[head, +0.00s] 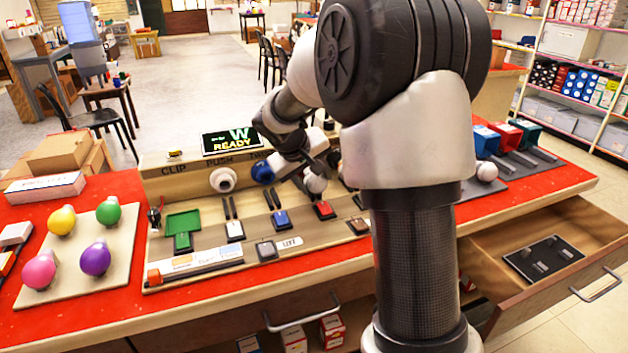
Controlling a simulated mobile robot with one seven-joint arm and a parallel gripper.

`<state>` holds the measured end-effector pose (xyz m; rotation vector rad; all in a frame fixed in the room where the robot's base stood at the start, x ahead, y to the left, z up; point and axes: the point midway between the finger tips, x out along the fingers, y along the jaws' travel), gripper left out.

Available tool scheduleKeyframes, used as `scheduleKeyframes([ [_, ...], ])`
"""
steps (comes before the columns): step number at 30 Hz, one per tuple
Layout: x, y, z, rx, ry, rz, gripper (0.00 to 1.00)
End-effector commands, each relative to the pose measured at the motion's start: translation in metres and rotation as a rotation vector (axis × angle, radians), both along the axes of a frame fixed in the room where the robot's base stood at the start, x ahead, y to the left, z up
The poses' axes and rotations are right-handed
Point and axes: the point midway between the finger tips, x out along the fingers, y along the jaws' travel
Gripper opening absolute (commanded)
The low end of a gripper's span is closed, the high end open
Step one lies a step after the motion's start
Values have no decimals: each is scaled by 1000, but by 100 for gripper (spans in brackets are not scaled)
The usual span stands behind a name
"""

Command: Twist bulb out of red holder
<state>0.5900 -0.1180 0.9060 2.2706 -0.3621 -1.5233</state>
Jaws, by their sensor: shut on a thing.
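The red holder (324,210) is a small red block on the beige test board, right of a blue block and left of a brown one. A whitish round bulb (315,184) shows just above and behind the red holder. My gripper (311,175) comes down from above and is shut on this bulb. The fingertips are small and partly hidden by the wrist. I cannot tell whether the bulb's base still touches the red holder.
A display (231,141) reading READY tops the board. Colored bulbs stand on a beige tray (118,238) at left. A white ball (487,172) and colored bins (505,134) are at right. An open drawer (548,262) juts out at front right.

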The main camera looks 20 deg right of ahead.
Motion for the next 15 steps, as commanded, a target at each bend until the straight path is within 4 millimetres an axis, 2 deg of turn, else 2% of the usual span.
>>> scheduleKeyframes([
  [1, 0, 0, 8, -1, -1, 0, 23],
  [15, 1, 0, 47, -1, -2, 1, 23],
])
